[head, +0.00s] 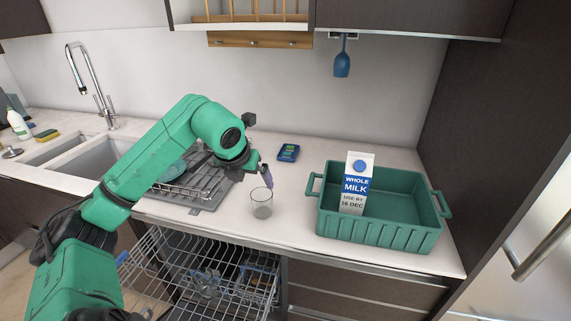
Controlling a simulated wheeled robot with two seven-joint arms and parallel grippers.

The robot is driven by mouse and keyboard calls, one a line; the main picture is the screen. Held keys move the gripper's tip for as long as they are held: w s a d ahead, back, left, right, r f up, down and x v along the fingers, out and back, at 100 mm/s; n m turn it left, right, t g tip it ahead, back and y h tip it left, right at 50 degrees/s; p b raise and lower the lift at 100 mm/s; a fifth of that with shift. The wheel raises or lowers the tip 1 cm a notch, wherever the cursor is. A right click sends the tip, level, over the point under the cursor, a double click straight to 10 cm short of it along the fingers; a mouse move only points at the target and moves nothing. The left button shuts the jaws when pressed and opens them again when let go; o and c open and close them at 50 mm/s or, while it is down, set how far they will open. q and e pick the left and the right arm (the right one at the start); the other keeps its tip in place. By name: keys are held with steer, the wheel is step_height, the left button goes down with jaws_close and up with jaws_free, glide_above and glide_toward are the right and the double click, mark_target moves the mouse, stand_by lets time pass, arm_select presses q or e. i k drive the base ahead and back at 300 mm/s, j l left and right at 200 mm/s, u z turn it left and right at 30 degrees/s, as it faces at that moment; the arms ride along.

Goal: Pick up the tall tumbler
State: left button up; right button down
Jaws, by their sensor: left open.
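The tall tumbler (261,204) is a clear glass standing upright on the white counter, near its front edge. My left gripper (266,177) is open and points down just above the tumbler's rim, slightly to its right in the picture. Its fingers look small and partly blurred, and I cannot tell whether they touch the glass. My right gripper is out of view.
A green crate (378,233) holding a milk carton (356,184) stands to the right. A blue packet (288,152) lies behind the tumbler. A drying rack (196,184) is at left. Below, the open dishwasher rack (196,262) juts out with glassware.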

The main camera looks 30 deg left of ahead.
mark_target(202, 277)
steer(key=k+l, duration=0.1)
steer(key=l, duration=0.25)
steer(key=k+l, duration=0.1)
steer(key=l, duration=0.25)
steer(key=k+l, duration=0.1)
steer(key=l, duration=0.2)
steer(key=k+l, duration=0.1)
steer(key=l, duration=0.25)
